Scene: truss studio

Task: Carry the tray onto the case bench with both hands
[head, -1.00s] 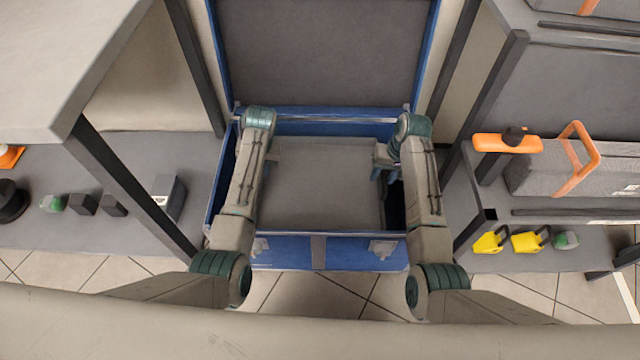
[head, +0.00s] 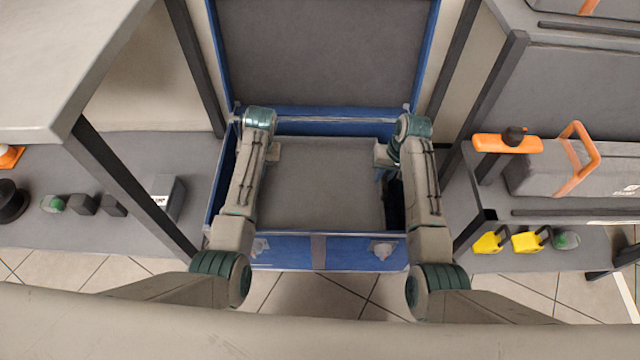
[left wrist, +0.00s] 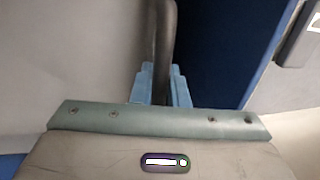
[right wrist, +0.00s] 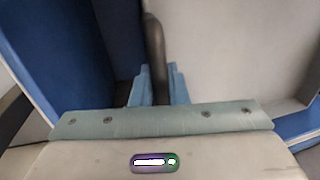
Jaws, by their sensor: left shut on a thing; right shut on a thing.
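The tray (head: 320,185) is a wide grey flat-looking piece between my two arms in the head view, within the outline of the open blue case (head: 340,252). My left gripper (head: 273,152) is at its left side and my right gripper (head: 382,160) at its right side. In the left wrist view, the blue fingers (left wrist: 160,88) are shut on a dark upright bar at the tray's side. In the right wrist view, the fingers (right wrist: 157,88) are shut on a similar dark bar. My forearms hide parts of the case's sides. I cannot tell the tray's height above the case floor.
The case's lid (head: 325,50) stands open behind. A grey shelf (head: 60,225) at left holds small dark items and a box (head: 168,195). At right are a grey toolbox (head: 590,175) with an orange handle and yellow padlocks (head: 490,241). Dark posts flank the case.

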